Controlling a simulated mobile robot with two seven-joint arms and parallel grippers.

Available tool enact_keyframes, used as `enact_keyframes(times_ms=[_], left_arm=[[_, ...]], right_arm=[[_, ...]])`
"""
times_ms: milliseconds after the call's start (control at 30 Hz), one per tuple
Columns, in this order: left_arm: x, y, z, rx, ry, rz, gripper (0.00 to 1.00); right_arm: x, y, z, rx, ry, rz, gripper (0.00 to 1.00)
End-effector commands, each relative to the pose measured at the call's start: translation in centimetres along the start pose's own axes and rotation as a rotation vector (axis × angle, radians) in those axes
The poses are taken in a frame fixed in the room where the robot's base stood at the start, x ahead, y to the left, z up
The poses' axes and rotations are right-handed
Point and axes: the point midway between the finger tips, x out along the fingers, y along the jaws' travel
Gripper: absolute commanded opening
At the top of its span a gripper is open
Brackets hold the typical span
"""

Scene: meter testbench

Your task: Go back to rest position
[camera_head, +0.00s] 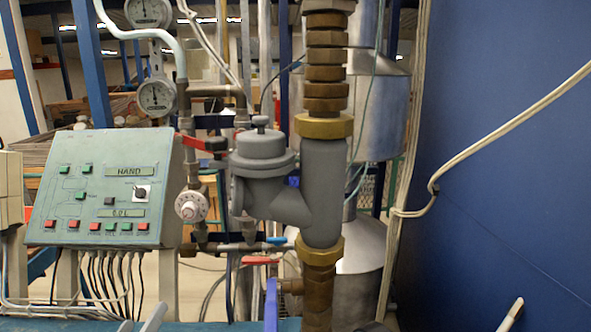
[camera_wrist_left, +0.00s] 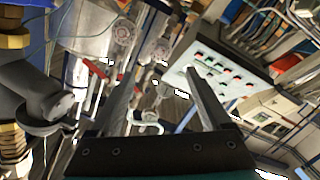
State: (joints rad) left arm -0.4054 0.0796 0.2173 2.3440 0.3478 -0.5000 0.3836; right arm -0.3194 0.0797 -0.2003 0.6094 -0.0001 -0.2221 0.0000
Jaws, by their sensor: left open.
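My left gripper (camera_head: 141,322) shows only as grey fingertips at the bottom edge of the head view, below the control panel. In the left wrist view my left gripper (camera_wrist_left: 161,78) has its two fingers spread apart, with nothing between them. The green control panel (camera_head: 105,188) with coloured buttons stands beyond it, and also shows in the wrist view (camera_wrist_left: 212,75). A pale slanted tip at the bottom right of the head view may belong to my right gripper; its jaws cannot be made out.
A grey valve body (camera_head: 322,190) with brass fittings stands upright mid-view. Two pressure gauges (camera_head: 157,97) and a white dial (camera_head: 191,206) sit left of it. A blue lever (camera_head: 271,304) rises at the bottom. A blue wall (camera_head: 510,170) with a cable fills the right side.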

Motion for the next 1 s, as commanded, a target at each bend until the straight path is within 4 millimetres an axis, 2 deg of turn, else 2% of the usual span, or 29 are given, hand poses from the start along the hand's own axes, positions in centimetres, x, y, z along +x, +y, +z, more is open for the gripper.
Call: enact_keyframes(times_ms=[133,267,333,433,500,633,833,1000], left_arm=[[-0.9,0.0,4.4,0.099,-0.177,-0.04,0.81],[-2.5,-0.4,8.6,0.204,-0.357,-0.078,0.81],[-4.0,-0.7,11.2,0.271,-0.476,-0.099,0.81],[-6.7,-1.3,14.5,0.373,-0.654,-0.128,0.81],[-8.7,-1.7,16.4,0.435,-0.766,-0.144,0.81],[-12.3,-2.5,18.8,0.532,-0.946,-0.166,0.81],[-17.5,-3.5,21.0,0.65,-1.18,-0.189,0.81],[-15.6,-6.5,26.3,0.641,-1.189,-0.193,0.81]], right_arm=[[0.0,0.1,-0.8,0.0,0.014,0.002,0.5],[0.0,0.5,-3.4,0.0,0.056,0.007,0.5],[0.0,0.7,-4.3,0.0,0.069,0.009,0.5],[0.0,0.7,-4.0,0.0,0.064,0.009,0.5],[0.0,0.5,-3.1,0.0,0.05,0.007,0.5],[0.0,0.3,-1.6,0.0,0.026,0.003,0.5],[0.1,0.2,-1.4,0.0,0.022,0.003,0.5],[2.0,0.2,-1.4,0.0,0.023,0.004,0.5]])
